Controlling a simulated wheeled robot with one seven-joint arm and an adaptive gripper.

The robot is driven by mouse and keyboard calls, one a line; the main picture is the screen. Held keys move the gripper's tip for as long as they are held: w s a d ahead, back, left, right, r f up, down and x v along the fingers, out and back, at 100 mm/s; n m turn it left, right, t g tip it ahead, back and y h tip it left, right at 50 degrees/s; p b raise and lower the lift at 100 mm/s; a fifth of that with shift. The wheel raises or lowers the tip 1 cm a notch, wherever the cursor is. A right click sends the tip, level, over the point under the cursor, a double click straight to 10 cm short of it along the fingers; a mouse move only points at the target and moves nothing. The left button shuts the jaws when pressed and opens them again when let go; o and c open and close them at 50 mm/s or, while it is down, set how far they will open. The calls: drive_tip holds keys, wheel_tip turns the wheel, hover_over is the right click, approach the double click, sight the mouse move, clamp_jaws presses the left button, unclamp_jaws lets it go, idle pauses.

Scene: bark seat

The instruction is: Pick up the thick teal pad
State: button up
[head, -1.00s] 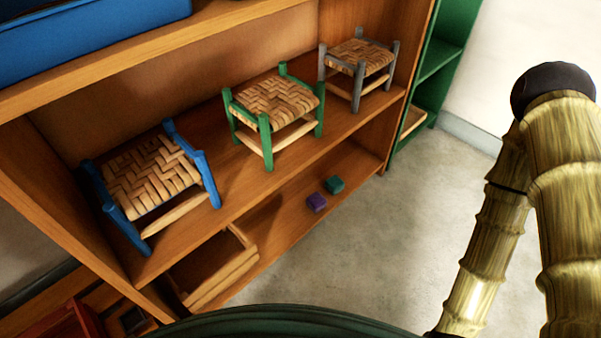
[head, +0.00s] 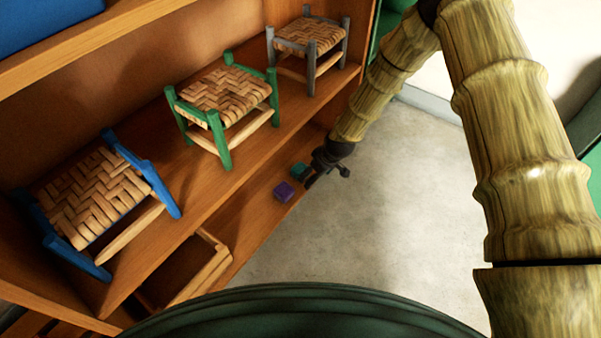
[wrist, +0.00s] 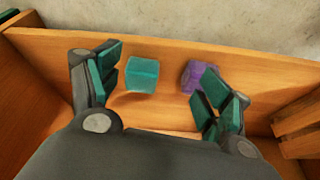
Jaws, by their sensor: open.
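The teal pad (wrist: 142,74) is a small block on the lower wooden shelf, near its front edge. In the wrist view it lies between the fingers of my gripper (wrist: 160,82), ahead of the fingertips and nearer the left finger. My gripper is open and empty. In the head view my gripper (head: 325,172) is beside the teal pad (head: 298,170), which it partly hides. A purple block (wrist: 200,76) sits to the right of the pad in the wrist view, close to the right finger; it also shows in the head view (head: 284,191).
The upper shelf holds a blue stool (head: 95,195), a green stool (head: 222,100) and a grey stool (head: 308,45) above the pads. A wooden crate (head: 200,272) stands on the lower shelf. The shelf's front lip (wrist: 200,48) runs behind the pads in the wrist view. The floor (head: 400,190) is clear.

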drive_tip(key=n, duration=0.1)
approach(299, 167)
drive_tip(key=x, duration=0.1)
drive_tip(key=b+x, duration=0.1)
drive_tip(key=x, duration=0.1)
drive_tip(key=b+x, duration=0.1)
drive_tip(key=x, duration=0.1)
drive_tip(key=shift+s+d+f, duration=0.1)
drive_tip(key=shift+s+d, duration=0.15)
drive_tip(key=shift+d, duration=0.05)
drive_tip(key=shift+b+x, duration=2.1)
drive_tip(key=shift+x, duration=0.45)
drive_tip(key=shift+w+a, duration=0.2)
drive_tip(key=shift+c, duration=0.4)
drive_tip(key=c, duration=0.8)
